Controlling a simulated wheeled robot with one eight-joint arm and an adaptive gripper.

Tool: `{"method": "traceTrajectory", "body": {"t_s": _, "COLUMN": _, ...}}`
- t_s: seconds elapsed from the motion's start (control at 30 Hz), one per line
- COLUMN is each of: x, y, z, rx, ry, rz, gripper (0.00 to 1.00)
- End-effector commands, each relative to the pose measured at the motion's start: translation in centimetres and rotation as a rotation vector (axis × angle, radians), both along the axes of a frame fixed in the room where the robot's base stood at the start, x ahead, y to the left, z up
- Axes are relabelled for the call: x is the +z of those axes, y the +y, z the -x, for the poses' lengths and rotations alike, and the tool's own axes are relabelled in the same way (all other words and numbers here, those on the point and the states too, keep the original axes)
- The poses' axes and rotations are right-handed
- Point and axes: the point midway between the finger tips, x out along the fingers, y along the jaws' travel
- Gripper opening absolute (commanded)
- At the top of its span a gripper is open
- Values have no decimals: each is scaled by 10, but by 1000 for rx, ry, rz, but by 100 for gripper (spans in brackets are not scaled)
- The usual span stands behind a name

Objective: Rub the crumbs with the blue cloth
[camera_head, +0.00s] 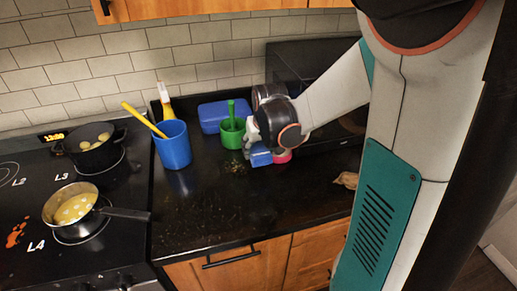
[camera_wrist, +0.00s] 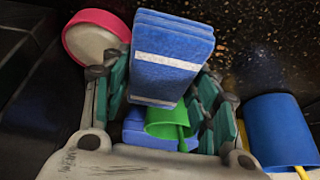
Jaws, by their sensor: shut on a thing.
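The blue cloth (camera_head: 261,158) is a folded, layered block with a white stripe. It shows large in the wrist view (camera_wrist: 168,55), between the fingers of my gripper (camera_wrist: 165,88). My gripper (camera_head: 262,146) is shut on the cloth and holds it low over the black counter; I cannot tell whether the cloth touches the surface. Crumbs (camera_head: 236,168) lie as small pale specks on the counter, just left of the cloth. In the wrist view similar specks (camera_wrist: 265,45) spread to the right of the cloth.
A pink-rimmed round object (camera_head: 283,156) sits right beside the cloth. A green cup (camera_head: 231,137), a blue box (camera_head: 213,113) and a blue cup (camera_head: 174,151) stand behind and left. The stove with two pots is farther left.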

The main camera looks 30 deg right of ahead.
Motion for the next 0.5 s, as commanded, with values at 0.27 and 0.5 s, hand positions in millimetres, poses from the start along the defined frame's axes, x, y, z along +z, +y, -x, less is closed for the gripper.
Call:
{"method": "traceTrajectory", "body": {"t_s": 0.27, "x": 6, "y": 0, "z": 0, "rx": 0, "ry": 0, "rz": -1, "gripper": 35}}
{"method": "traceTrajectory", "body": {"t_s": 0.5, "x": 12, "y": 1, "z": 0, "rx": 0, "ry": 0, "rz": -1, "gripper": 35}}
